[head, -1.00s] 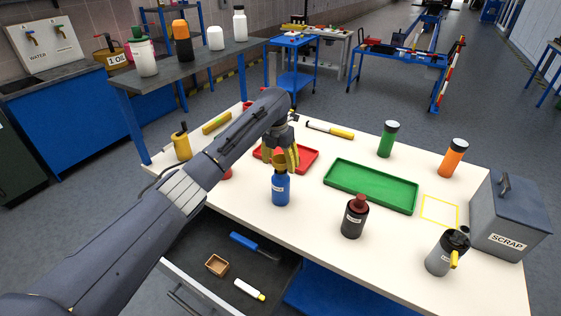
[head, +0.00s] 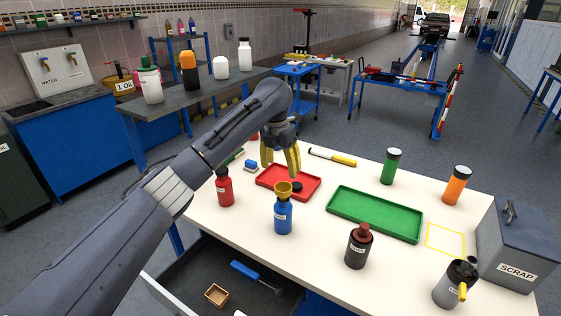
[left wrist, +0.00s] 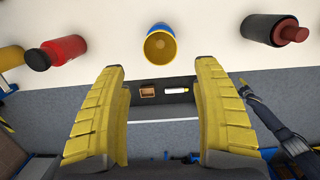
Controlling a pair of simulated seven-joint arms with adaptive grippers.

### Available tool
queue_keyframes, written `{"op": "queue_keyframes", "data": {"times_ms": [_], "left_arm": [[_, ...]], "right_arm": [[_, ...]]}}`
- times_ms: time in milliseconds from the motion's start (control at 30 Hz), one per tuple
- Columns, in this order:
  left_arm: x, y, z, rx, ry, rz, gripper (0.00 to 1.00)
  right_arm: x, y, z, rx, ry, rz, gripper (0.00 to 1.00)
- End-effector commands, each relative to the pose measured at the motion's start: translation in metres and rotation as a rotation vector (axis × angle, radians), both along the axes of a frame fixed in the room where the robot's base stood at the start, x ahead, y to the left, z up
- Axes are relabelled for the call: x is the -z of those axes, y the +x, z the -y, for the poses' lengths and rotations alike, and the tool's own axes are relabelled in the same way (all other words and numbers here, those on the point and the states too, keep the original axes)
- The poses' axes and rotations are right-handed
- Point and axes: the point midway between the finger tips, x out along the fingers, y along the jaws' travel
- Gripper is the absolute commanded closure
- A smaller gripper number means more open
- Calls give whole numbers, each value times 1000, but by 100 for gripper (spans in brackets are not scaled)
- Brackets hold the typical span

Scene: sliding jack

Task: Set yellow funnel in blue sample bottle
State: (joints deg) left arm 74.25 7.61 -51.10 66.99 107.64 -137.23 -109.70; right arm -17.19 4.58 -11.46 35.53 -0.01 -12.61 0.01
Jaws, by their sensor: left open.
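The blue sample bottle (head: 283,217) stands upright on the white table. The yellow funnel (head: 283,188) sits upright in its mouth, wide end up; the left wrist view looks down into the funnel (left wrist: 160,46). My left gripper (head: 281,164) is open and empty, above and behind the funnel in the head view, apart from it. Its two yellow fingers (left wrist: 160,75) are spread wide in the left wrist view. My right gripper is not in the head view; a dark arm, probably my right one, shows at the right of the left wrist view, its jaws too small to judge.
A red tray (head: 270,186) with a black cap (head: 296,186) lies behind the bottle. A red bottle (head: 224,188) stands left, a dark bottle (head: 359,246) right. The green tray (head: 345,211) is empty. An open drawer (head: 222,268) is below the table's front edge.

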Motion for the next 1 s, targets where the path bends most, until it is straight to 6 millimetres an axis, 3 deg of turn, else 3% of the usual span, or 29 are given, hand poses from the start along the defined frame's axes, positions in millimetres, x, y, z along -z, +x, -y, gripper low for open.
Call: {"op": "queue_keyframes", "data": {"times_ms": [233, 767, 900, 1000], "left_arm": [[-17, -2, -1, 1, 0, 1, 33], [-19, -2, -2, -5, -3, 0, 33], [-21, 10, -22, -106, -58, 3, 33], [-9, 23, -42, -271, -146, -8, 33]], "right_arm": [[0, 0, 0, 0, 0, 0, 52], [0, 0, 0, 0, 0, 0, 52], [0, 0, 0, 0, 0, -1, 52], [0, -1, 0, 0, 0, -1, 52]]}}
